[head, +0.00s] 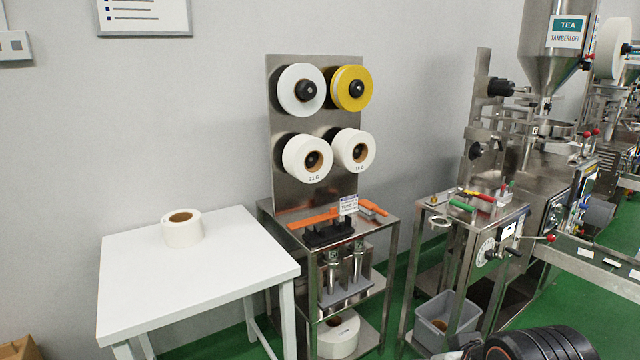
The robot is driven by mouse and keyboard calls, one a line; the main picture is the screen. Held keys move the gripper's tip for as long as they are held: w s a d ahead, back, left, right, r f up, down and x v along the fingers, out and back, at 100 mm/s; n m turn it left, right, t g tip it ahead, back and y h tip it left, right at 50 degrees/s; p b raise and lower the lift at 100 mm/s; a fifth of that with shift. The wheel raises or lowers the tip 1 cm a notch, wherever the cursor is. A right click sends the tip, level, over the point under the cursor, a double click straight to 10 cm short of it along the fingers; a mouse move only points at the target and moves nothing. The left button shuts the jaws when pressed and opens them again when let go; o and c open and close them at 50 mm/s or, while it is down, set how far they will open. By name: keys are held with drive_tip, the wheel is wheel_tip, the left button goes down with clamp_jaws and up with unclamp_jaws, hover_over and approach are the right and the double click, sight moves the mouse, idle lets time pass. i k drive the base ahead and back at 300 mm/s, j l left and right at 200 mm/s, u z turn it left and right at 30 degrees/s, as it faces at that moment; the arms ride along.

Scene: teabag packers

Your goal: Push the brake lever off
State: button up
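The tea packing machine (545,178) stands at the right, with a steel hopper on top. A lever with a red ball knob (550,238) sticks out at its front. A pair of small red-knobbed levers (591,133) stands higher up, beside the hopper's outlet. A black spindle (500,88) without a roll sits on the upright plate at the machine's left. I cannot tell which of these parts is the brake lever, or its setting. Black ribbed parts at the bottom right look like my own arm; no gripper fingers show.
A steel side table (436,207) with coloured tools stands before the machine, a grey bin (447,318) under it. A steel roll rack (322,190) stands mid-picture. A white table (190,272) with a paper roll (182,232) is at the left. Little green floor is clear between them.

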sight(551, 238)
drive_tip(key=z, duration=1.3)
